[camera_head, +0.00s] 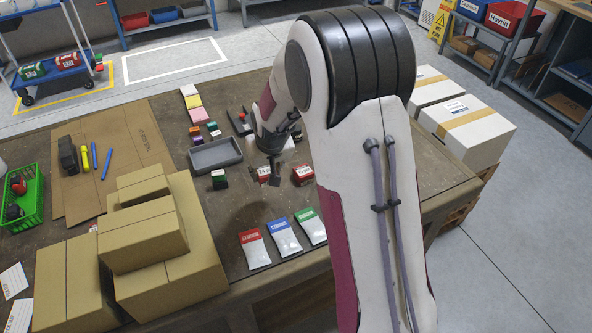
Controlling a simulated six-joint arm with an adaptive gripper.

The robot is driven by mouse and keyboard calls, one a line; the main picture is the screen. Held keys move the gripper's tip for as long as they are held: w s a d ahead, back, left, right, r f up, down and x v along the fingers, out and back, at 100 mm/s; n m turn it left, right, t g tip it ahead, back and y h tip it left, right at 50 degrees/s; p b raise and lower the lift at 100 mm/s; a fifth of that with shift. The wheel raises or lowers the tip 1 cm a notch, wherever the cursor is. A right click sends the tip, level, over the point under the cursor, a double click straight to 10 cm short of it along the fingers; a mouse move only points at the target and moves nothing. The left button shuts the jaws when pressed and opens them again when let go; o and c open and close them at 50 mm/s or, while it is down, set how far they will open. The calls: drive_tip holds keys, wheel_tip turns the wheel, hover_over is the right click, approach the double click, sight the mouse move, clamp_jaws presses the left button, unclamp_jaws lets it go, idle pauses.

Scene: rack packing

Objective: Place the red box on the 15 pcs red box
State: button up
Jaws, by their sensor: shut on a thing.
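My gripper (262,177) is over the middle of the table, pointing down, small in the head view. It is shut on what looks like a red box with a white label (264,171); the jaws partly cover it. A second red-and-white labelled box (302,173) sits just to the right of it, partly behind my arm. The lettering on both is too small to read surely, so I cannot tell for certain which is the 15 pcs red box.
A grey tray (216,155) lies left of my gripper, with a small green-black stack (219,179) below it. Red, blue and green packets (284,236) lie in front. Cardboard boxes (145,239) and a green basket (22,193) are at left. White boxes (468,127) stand at right.

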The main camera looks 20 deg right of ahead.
drive_tip(key=w+d+r, duration=0.2)
drive_tip(key=d, duration=0.4)
drive_tip(key=w+d+r, duration=0.2)
drive_tip(key=d, duration=0.5)
drive_tip(key=shift+r+n, duration=0.3)
drive_tip(key=shift+n, duration=0.1)
hover_over(301, 167)
drive_tip(key=s, duration=0.2)
drive_tip(key=shift+w+f, duration=0.15)
drive_tip(key=shift+f, duration=1.45)
drive_tip(key=shift+w+f, duration=0.1)
drive_tip(key=shift+f, duration=1.5)
drive_tip(key=shift+f, duration=1.85)
drive_tip(key=shift+f, duration=0.15)
